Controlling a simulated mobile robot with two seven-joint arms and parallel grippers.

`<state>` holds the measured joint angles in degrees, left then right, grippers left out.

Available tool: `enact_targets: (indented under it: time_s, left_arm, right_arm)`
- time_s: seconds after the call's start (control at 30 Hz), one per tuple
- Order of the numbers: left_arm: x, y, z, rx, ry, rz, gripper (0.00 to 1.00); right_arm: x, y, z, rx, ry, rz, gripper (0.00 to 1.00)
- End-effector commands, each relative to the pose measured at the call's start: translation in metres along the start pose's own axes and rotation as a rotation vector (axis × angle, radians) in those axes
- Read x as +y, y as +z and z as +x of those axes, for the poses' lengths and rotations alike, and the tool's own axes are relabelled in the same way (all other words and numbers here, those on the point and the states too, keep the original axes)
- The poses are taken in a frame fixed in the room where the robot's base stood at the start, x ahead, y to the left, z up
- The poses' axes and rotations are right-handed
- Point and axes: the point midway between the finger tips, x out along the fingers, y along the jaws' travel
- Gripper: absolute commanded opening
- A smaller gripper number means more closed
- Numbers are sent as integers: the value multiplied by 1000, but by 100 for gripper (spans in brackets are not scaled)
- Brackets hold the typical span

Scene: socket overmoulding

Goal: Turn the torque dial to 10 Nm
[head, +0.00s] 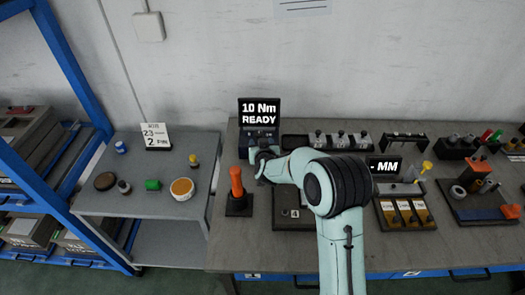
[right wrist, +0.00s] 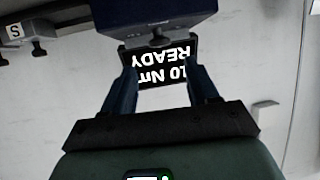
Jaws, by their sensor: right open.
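The torque unit has a dark screen (head: 260,113) that reads "10 Nm READY" in the head view. The same screen shows upside down in the right wrist view (right wrist: 165,62). Its dark blue body (right wrist: 150,13) fills the top of that view, with a small dark knob-like part (right wrist: 158,40) on its lower edge. My right gripper (head: 259,157) is at the front of the unit. In the right wrist view its two fingers (right wrist: 160,72) are apart, with the screen visible between them. The dial is not clearly visible in the head view, where my gripper covers part of the unit. My left gripper is out of view.
An orange-handled tool (head: 237,183) stands upright left of my right arm. Several sockets sit on a rack (head: 296,141) behind the arm. A tray with yellow-marked slots (head: 404,214) lies right of it. A lower grey side table (head: 120,210) holds small items and a sign.

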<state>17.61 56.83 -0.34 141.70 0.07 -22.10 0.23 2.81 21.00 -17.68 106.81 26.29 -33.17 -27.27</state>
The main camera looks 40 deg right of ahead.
Motion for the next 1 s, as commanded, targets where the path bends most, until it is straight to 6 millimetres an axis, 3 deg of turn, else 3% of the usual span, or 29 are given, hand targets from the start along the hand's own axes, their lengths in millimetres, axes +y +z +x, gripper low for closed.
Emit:
enact_targets:
  time_s: [0.1, 0.3, 1.0]
  left_arm:
    - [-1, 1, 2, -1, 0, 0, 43]
    - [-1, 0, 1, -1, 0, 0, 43]
    - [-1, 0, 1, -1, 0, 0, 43]
  right_arm:
    - [-1, 0, -24, 0, -3, 1, 59]
    - [-1, 0, -46, -1, -2, 0, 59]
    - [-1, 0, -49, -2, -1, -1, 59]
